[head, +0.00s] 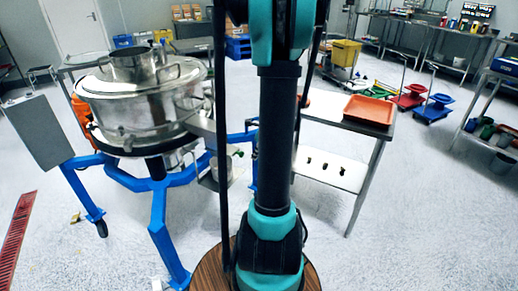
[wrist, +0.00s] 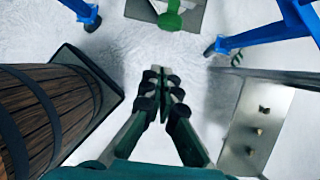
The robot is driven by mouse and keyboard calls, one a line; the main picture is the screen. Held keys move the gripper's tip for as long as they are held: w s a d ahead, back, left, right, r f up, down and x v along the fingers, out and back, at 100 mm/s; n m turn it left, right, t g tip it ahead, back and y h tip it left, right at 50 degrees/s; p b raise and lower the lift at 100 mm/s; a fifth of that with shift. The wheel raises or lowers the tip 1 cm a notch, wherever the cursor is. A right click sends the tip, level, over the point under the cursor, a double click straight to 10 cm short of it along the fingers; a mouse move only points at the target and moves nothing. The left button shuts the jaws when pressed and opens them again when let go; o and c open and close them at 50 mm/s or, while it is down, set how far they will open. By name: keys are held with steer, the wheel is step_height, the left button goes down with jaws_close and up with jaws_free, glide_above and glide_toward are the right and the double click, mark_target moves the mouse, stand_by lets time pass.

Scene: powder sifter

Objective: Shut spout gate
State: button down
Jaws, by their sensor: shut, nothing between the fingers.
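The powder sifter (head: 140,100) is a round steel drum on a blue frame at the left in the head view. Its steel spout (head: 203,122) slopes down on the drum's right side, partly behind my arm. A small green part (head: 238,153) shows near the spout's lower end; I cannot tell whether it is the gate's handle or how far the gate is open. In the wrist view, a green piece (wrist: 172,14) lies over a grey plate at the top. My gripper (wrist: 164,76) is shut and empty, below and apart from that piece. My arm hides it in the head view.
A steel bench (head: 350,112) with an orange tray (head: 369,109) stands right of my arm. Its lower shelf (head: 330,170) holds small dark items and also shows in the wrist view (wrist: 240,150). Blue frame legs (wrist: 265,33) stand near the top. Open floor (head: 430,200) lies at the right.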

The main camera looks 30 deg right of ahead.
mark_target(233, 151)
steer(key=shift+w+a, duration=0.6)
steer(key=shift+w, duration=0.25)
steer(key=shift+w+a, duration=0.55)
steer(key=shift+w, duration=0.25)
steer(key=w+a, duration=0.2)
steer(key=w, duration=0.1)
steer(key=w+a, duration=0.1)
steer(key=w, duration=0.1)
steer(key=shift+a, duration=0.2)
steer(key=shift+w, duration=0.1)
